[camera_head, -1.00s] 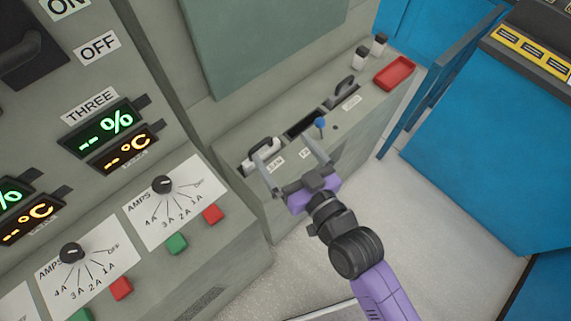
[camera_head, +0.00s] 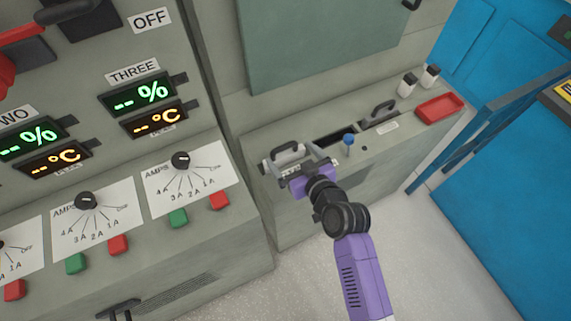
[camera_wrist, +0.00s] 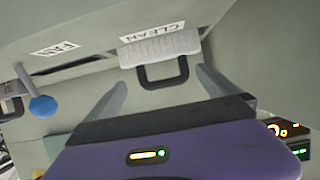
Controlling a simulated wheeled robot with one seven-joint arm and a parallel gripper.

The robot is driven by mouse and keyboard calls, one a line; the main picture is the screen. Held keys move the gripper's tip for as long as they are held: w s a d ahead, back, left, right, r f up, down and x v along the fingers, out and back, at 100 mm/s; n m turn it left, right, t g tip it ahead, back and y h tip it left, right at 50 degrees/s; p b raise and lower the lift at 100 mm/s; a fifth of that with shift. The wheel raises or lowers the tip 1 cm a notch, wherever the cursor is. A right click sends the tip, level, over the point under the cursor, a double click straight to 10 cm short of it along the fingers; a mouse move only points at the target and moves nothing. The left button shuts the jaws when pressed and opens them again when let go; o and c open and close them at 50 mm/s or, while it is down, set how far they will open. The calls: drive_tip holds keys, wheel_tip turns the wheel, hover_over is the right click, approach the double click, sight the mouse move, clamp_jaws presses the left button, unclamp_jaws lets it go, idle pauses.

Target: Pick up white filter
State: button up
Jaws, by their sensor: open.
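The white filter (camera_head: 284,160) with a dark loop handle sits in the top of the low grey cabinet, partly hidden by my gripper in the head view. In the wrist view the white filter (camera_wrist: 160,47) has a ribbed face beside the CLEAN label, and its black handle (camera_wrist: 163,74) points towards me. My gripper (camera_head: 295,160) is open at the filter. In the wrist view the fingers of my gripper (camera_wrist: 160,86) stand apart on either side of the handle, with nothing clamped between them. Whether a finger touches the filter cannot be told.
A blue-knobbed lever (camera_head: 348,140) stands close to the right of my gripper, beside a dark slot (camera_head: 334,136). Farther right are another dark handle (camera_head: 383,107), two small jars (camera_head: 407,85) and a red tray (camera_head: 440,107). The control panel with knobs (camera_head: 181,161) stands left.

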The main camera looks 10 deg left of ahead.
sight(284, 149)
drive_tip(key=shift+a+x, duration=0.25)
drive_tip(key=shift+x, duration=1.95)
drive_tip(key=shift+s, duration=0.2)
drive_tip(key=c, duration=2)
